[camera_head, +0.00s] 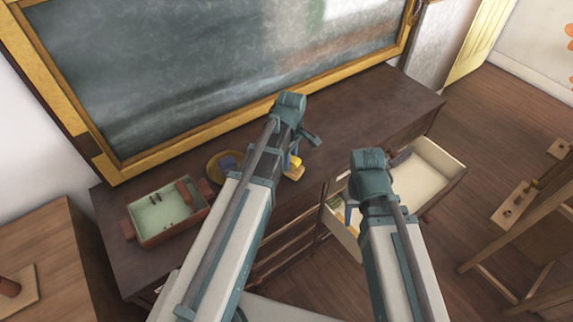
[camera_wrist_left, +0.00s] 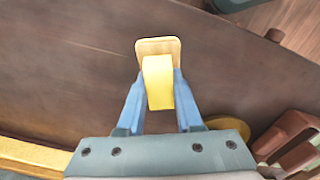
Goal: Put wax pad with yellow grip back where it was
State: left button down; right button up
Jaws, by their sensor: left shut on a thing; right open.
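The wax pad with yellow grip (camera_head: 295,166) is in my left gripper (camera_head: 292,160), over the dark wooden cabinet top. In the left wrist view, the blue fingers of this gripper (camera_wrist_left: 157,88) are shut on the yellow grip (camera_wrist_left: 158,82), and the pale wooden pad (camera_wrist_left: 158,46) shows beyond it. I cannot tell whether the pad touches the top. My right gripper (camera_head: 351,207) is open and empty, above the open drawer at the cabinet's front; its fingers are partly hidden by its own wrist.
A red-brown tray (camera_head: 172,239) with a pale green inside stands at the left of the cabinet top (camera_head: 340,120). A round yellowish dish (camera_head: 212,172) with a blue-purple thing (camera_head: 228,163) lies beside it. The open drawer (camera_head: 448,188) juts out at right. A chalkboard (camera_head: 220,60) stands behind.

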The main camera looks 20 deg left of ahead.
pick_arm(q)
jog(key=shift+f, duration=0.4)
jog(key=shift+r, duration=0.1)
pick_arm(e)
jog(key=shift+a+f, duration=0.1)
jog(key=shift+f, duration=0.15)
pick_arm(q)
jog(key=shift+d, duration=0.1)
jog(key=shift+f, duration=0.2)
jog(key=c, duration=0.6)
grip_release()
jog(key=shift+r, duration=0.1)
pick_arm(e)
jog(key=shift+f, duration=0.15)
pick_arm(q)
jog(key=shift+r, duration=0.1)
